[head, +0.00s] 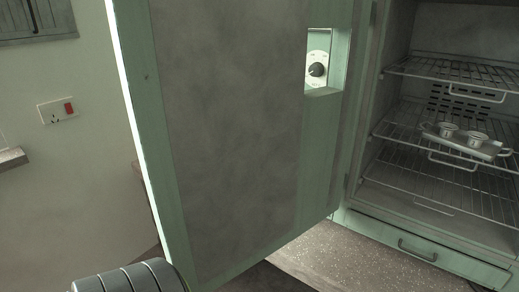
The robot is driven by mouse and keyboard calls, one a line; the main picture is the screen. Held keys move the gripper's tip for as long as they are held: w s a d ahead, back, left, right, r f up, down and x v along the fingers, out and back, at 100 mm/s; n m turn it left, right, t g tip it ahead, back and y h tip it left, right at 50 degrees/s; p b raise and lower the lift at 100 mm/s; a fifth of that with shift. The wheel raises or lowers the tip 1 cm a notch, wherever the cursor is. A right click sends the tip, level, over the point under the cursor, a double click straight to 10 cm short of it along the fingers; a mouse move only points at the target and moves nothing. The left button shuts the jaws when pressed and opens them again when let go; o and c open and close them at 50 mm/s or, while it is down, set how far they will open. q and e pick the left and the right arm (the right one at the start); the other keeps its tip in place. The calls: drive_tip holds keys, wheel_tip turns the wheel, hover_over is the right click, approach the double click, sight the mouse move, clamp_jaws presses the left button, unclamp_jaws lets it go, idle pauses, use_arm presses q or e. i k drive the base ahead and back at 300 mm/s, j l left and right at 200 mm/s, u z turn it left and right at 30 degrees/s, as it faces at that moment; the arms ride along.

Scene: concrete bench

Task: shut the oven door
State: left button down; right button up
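The green oven door (235,130) with a grey inner panel stands wide open in the middle of the head view. It is hinged near the left side of the oven opening. The green oven body (362,170) is on the right, with its inside exposed. Neither of my grippers shows in this view, so I cannot see where they are relative to the door. The door hides part of the oven's front and the wall behind it.
Inside the oven are wire racks (465,72). A tray (470,145) with two small metal cups rests on a rack. A drawer (425,255) with a handle is below. A dial (317,70) shows beyond the door. A wall socket (57,110) is at left.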

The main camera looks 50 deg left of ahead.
sight(238, 161)
drive_tip(key=j, duration=0.5)
drive_tip(key=k+j+z, duration=0.15)
drive_tip(key=j, duration=0.9)
drive_tip(key=k+j+z, duration=0.15)
drive_tip(key=j, duration=0.85)
drive_tip(key=k+j+z, duration=0.15)
drive_tip(key=j, duration=0.35)
